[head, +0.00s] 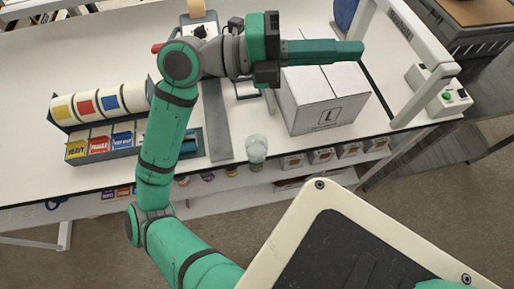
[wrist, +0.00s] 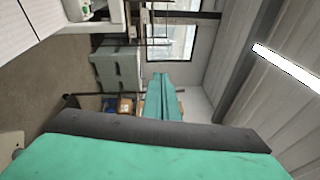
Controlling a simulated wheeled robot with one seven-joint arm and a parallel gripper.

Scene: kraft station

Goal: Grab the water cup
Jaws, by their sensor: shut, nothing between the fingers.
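The water cup (head: 257,149) is a small clear rounded cup near the front edge of the white table in the head view. It appears upright. My gripper (head: 362,50) is shut and empty, stretched out to the right above a white box, well up and to the right of the cup. In the wrist view my shut gripper fingers (wrist: 165,95) point across the room, and the cup is not seen there.
The white box marked L (head: 328,105) stands right of the cup. Tape rolls (head: 97,103) and a label rack (head: 90,145) are at the left. A grey strip (head: 217,130) lies just left of the cup. A white frame (head: 375,60) rises at the right.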

